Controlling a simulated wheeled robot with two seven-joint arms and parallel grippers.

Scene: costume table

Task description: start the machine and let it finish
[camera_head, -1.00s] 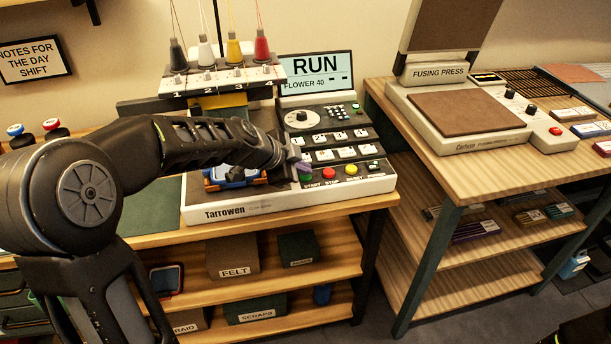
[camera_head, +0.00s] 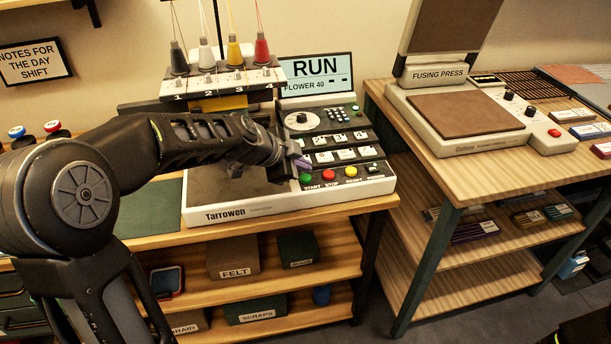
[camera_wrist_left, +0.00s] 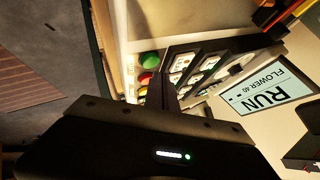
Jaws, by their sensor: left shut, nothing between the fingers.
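The white and black Tarrowen embroidery machine (camera_head: 290,208) stands on the wooden table. Its screen (camera_head: 316,75) reads RUN, FLOWER 40, and also shows in the left wrist view (camera_wrist_left: 265,98). Its green START button (camera_head: 306,178), red STOP button (camera_head: 331,173) and yellow button (camera_head: 351,171) are in a row at the panel's front. My left gripper (camera_head: 302,162) is shut and empty, just above and left of the green button. In the left wrist view the fingers (camera_wrist_left: 168,85) are together beside the buttons; whether they touch one is unclear.
Thread cones, including a red one (camera_head: 262,50), stand on the numbered rack. A fusing press (camera_head: 470,118) stands on the right table. Shelves below hold a FELT box (camera_head: 233,257) and a SCRAPS box (camera_head: 255,308). A green mat (camera_head: 150,210) lies left of the machine.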

